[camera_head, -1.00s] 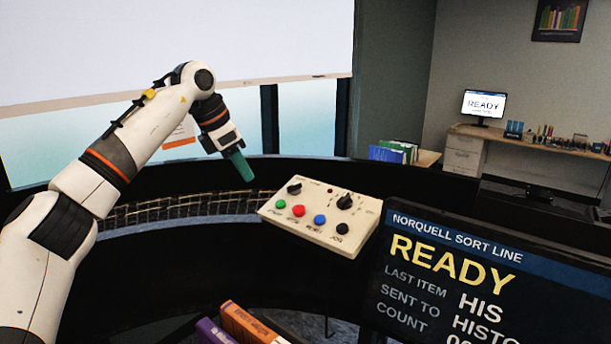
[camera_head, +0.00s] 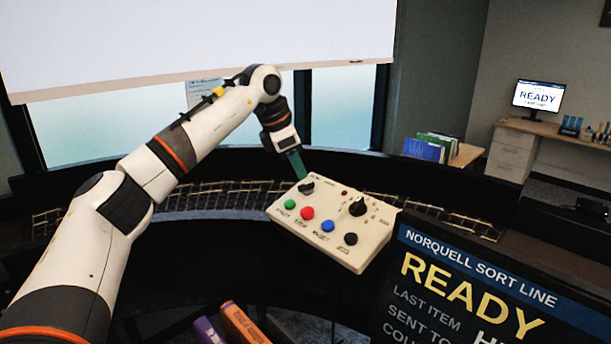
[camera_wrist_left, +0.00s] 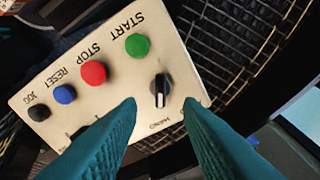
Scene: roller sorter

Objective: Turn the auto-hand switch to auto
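The cream control panel (camera_head: 278,212) stands tilted in the middle of the head view. The black switch (camera_head: 306,187) at its far left corner also shows in the left wrist view (camera_wrist_left: 161,88). There its grip bar runs nearly upright, with a pale mark at the lower end. Small lettering below it seems to read HAND; no AUTO label is readable. My left gripper (camera_head: 301,174) is above that corner. In the left wrist view its teal fingers (camera_wrist_left: 160,103) are open, with the switch just beyond the gap between their tips. Contact cannot be told. My right gripper is out of view.
Green (camera_head: 290,204), red (camera_head: 307,213), blue (camera_head: 327,225) and black (camera_head: 350,239) buttons and a second black knob (camera_head: 357,207) crowd the panel. A READY screen (camera_head: 470,285) stands close on the right. A mesh conveyor (camera_head: 225,195) runs behind.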

